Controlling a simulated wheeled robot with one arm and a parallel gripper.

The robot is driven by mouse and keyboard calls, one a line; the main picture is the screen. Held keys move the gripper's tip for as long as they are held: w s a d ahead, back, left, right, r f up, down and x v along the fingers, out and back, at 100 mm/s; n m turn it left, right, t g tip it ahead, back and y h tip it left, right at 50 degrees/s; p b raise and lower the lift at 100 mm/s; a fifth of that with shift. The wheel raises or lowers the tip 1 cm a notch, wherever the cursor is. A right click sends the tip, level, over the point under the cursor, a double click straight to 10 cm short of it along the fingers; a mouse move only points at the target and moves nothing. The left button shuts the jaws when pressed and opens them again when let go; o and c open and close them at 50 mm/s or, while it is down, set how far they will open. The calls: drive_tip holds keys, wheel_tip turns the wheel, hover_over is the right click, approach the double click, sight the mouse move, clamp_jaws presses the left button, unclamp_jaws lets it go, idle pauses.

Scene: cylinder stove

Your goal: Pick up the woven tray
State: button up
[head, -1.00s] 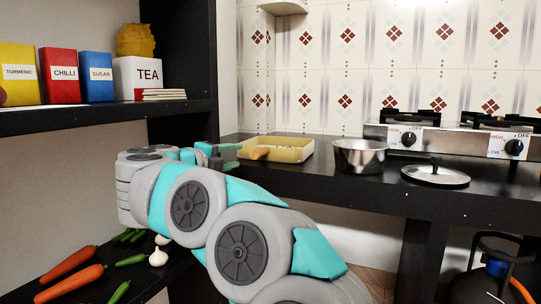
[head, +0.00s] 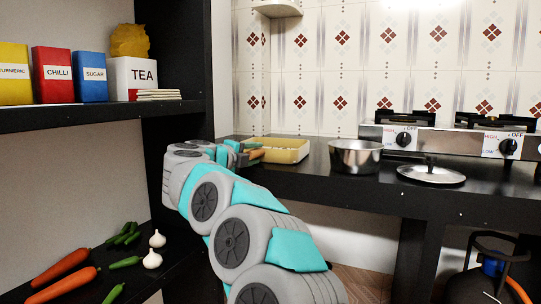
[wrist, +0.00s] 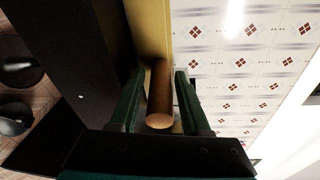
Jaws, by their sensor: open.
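A shallow yellow tray (head: 287,151) sits on the black counter, left of the steel pot; I take it for the woven tray, though no weave can be made out. A brown rod-like piece (wrist: 160,88) with a rounded end lies at its left end. My gripper (head: 246,154) is at that left end. In the wrist view, my gripper (wrist: 160,72) is open, with its two green fingers on either side of the brown piece and gaps beside it. The yellow tray side (wrist: 152,30) shows just beyond the fingertips.
A steel pot (head: 356,156) and a lid (head: 431,174) stand right of the tray, with a stove (head: 440,137) behind. A black shelf (head: 100,115) with boxes is at left. Vegetables lie on a lower shelf. The tiled wall is behind the counter.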

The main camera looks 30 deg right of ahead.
drive_tip(key=shift+w+d, duration=0.25)
drive_tip(key=shift+d, duration=0.1)
clamp_jaws()
idle(1.2)
